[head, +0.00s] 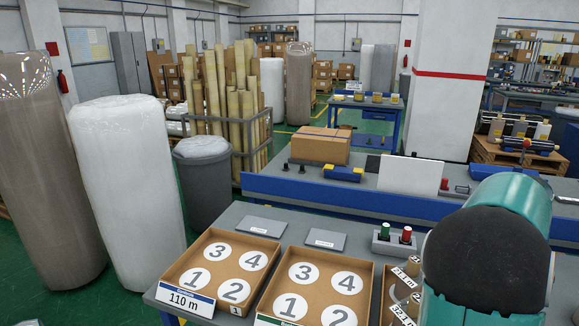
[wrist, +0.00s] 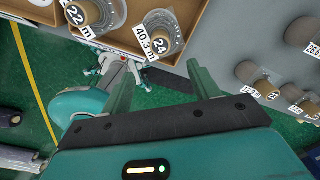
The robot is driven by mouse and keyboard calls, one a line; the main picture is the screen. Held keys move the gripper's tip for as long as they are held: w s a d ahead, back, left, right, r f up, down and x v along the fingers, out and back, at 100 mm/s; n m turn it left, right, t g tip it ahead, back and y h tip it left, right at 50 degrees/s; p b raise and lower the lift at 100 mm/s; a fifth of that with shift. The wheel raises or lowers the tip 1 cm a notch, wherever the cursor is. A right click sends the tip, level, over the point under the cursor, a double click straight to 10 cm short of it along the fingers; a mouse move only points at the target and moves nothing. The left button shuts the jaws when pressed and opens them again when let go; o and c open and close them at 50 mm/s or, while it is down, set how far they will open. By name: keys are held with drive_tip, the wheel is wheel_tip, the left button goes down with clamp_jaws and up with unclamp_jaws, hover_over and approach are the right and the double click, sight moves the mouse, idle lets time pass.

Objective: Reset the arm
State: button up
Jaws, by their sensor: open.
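My gripper (wrist: 160,82) is open in the wrist view, its two teal fingers apart with nothing between them. It hangs near the edge of a brown tray (wrist: 128,44) that holds wrapped rolls. One roll (wrist: 162,33) is labelled 40.3 m and another roll (wrist: 88,12) 22 m; neither is touched. In the head view my teal arm with its black rounded cap fills the lower right, and the gripper is not visible there. The arm partly hides a tray with labelled rolls (head: 404,290).
Two empty trays with numbered circles, a left tray (head: 165,283) marked 110 m and a second tray (head: 262,302), lie on the grey table. Behind stand a blue-edged bench (head: 300,190) and a carton (head: 320,147).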

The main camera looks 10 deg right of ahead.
drive_tip(key=w+a+r+n+t, duration=0.1)
drive_tip(key=a+r+n+t, duration=0.1)
drive_tip(key=a+n, duration=0.9)
drive_tip(key=a+r+n+t, duration=0.1)
drive_tip(key=a+r+n, duration=0.2)
drive_tip(key=a+n, duration=0.8)
drive_tip(key=s+a+n+t, duration=0.1)
drive_tip(key=s+a+n, duration=0.3)
drive_tip(key=a, duration=0.5)
drive_tip(key=s+a+f+n+t, duration=0.1)
drive_tip(key=s+a+n, duration=0.3)
drive_tip(key=a+n, duration=0.5)
drive_tip(key=shift+s+a+f+t, duration=0.2)
drive_tip(key=shift+a+f+t, duration=0.1)
drive_tip(key=shift+a, duration=0.4)
